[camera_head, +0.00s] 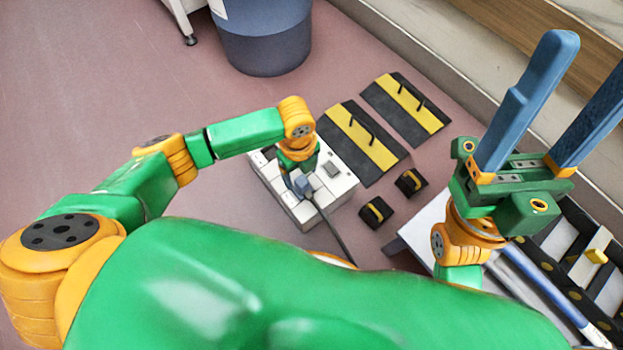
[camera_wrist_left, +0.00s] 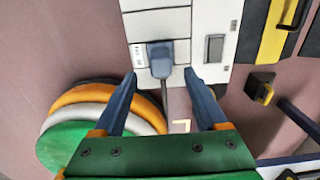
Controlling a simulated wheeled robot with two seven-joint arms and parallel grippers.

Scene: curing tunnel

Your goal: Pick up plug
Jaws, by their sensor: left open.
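The plug (camera_head: 303,186) is a small blue-grey block with a dark cable, seated on the top of a white box (camera_head: 340,190). It also shows in the left wrist view (camera_wrist_left: 160,57), its cable running down between my fingers. My left gripper (camera_wrist_left: 160,75) is open, with one blue finger on each side of the plug's cable end. I cannot tell whether either finger touches it. In the head view my left gripper (camera_head: 297,182) points down over the box and partly hides it. My right gripper (camera_head: 588,60) is open and empty, raised at the right.
Two black-and-yellow panels with handles (camera_head: 362,145) lie right of the box. Two small black-and-yellow blocks (camera_head: 376,212) lie nearer. A blue-grey bin (camera_head: 265,40) stands at the back. A rack with dark slats (camera_head: 575,265) is at lower right. The floor at left is clear.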

